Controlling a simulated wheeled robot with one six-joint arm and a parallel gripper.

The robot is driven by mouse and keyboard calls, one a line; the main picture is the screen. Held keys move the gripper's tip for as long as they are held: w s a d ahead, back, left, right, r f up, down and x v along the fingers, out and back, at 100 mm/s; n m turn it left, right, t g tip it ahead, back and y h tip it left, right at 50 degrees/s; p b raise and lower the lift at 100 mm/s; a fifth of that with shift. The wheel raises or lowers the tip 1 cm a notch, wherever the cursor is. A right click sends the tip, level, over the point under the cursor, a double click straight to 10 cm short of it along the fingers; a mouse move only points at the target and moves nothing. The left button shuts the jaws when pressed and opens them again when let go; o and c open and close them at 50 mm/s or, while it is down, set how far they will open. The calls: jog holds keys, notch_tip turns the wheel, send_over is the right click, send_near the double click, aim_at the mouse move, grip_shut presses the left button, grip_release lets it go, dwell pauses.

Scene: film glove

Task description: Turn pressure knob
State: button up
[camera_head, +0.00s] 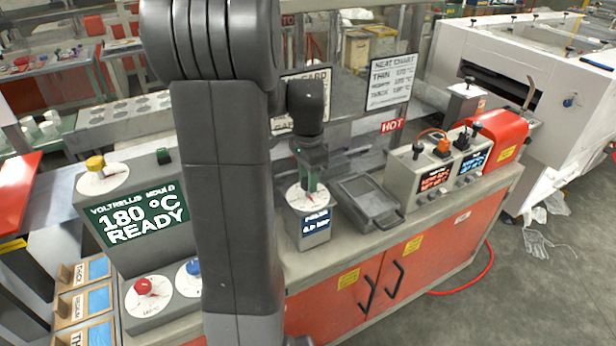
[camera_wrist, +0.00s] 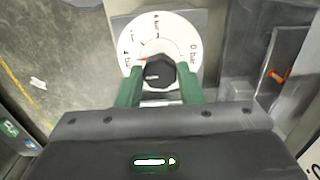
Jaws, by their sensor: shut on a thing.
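The pressure knob (camera_wrist: 160,72) is black and round with a pale pointer line. It sits in the middle of a white dial (camera_wrist: 184,30) marked in bar, seen from above in the wrist view. A red mark shows on the dial just left of the knob. My gripper (camera_wrist: 160,86) has green fingers, shut on the knob from both sides. In the head view my gripper (camera_head: 311,182) reaches straight down onto the dial (camera_head: 296,197). The dial tops a grey box with a small lit blue display (camera_head: 316,222). The knob itself is mostly hidden there by the fingers.
A grey tray (camera_head: 397,215) stands right of the dial box. Further right is a control unit (camera_head: 432,180) with lit displays and a red HOT sign (camera_head: 392,126) behind. At left, a mould panel (camera_head: 137,217) reads 180 °C READY, with red (camera_head: 144,286) and blue knobs nearby.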

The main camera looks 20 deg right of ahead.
jog(key=o, duration=1)
jog(key=shift+c, duration=0.2)
jog(key=shift+r, duration=0.1)
notch_tip(320, 180, up, 14)
jog(key=b, duration=0.1)
jog(key=shift+f, duration=0.25)
notch_tip(320, 180, down, 14)
jog(key=shift+r+p, duration=0.1)
jog(key=shift+p, duration=0.4)
